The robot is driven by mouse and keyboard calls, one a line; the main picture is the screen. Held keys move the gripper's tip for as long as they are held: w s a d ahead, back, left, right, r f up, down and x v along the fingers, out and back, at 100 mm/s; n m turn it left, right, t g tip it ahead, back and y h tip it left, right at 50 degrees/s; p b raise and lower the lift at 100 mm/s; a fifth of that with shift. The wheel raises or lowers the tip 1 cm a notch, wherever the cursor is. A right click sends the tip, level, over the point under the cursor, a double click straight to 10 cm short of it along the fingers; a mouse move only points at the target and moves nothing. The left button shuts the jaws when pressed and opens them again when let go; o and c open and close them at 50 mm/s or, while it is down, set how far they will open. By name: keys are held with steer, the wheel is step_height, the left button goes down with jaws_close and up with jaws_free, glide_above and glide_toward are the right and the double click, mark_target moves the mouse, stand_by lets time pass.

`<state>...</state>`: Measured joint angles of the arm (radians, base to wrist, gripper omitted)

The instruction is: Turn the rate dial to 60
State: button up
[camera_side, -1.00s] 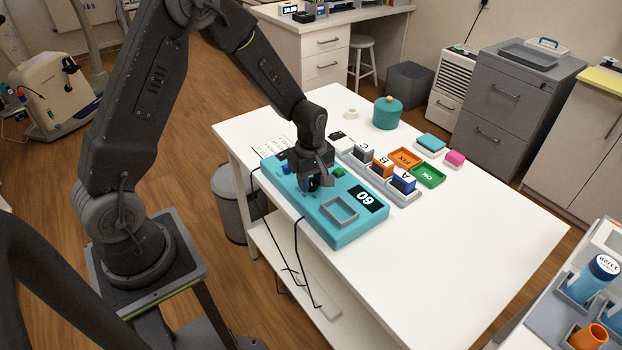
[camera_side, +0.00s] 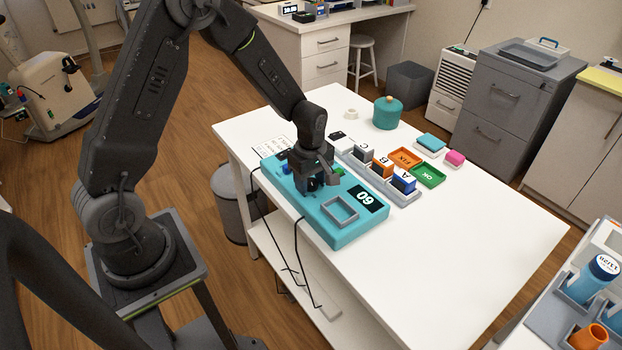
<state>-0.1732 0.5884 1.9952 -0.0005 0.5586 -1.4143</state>
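The teal device (camera_side: 345,236) lies on the white table with a dark display (camera_side: 367,198). The display's digits appear to read 60, turned in this view. My gripper (camera_side: 319,184) is low over the middle of the device, at the rate dial. Its two fingers stand apart, one on each side of the dial area. The dial itself is mostly hidden behind the fingers; only a dark part shows between them. I cannot see its pointer. A square grey frame (camera_side: 340,210) sits on the device to the right of the gripper.
A rack of blocks marked A, B and C (camera_side: 403,190) stands just behind the device. The table's right side is clear.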

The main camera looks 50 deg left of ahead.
mark_target(311, 181)
steer(key=shift+o, duration=0.5)
steer(key=shift+r, duration=0.1)
step_height(311, 181, up, 14)
stand_by(0.4)
steer(key=s+d+r+m+t, duration=0.2)
steer(key=s+r+m, duration=0.3)
steer(key=s+m, duration=0.4)
steer(key=s+d+r+m+t, duration=0.3)
steer(key=s+d+r+m, duration=0.2)
steer(key=s+m, duration=0.4)
steer(key=shift+s+r+t, duration=0.3)
steer(key=shift+s+r, duration=0.1)
steer(key=shift+s, duration=0.3)
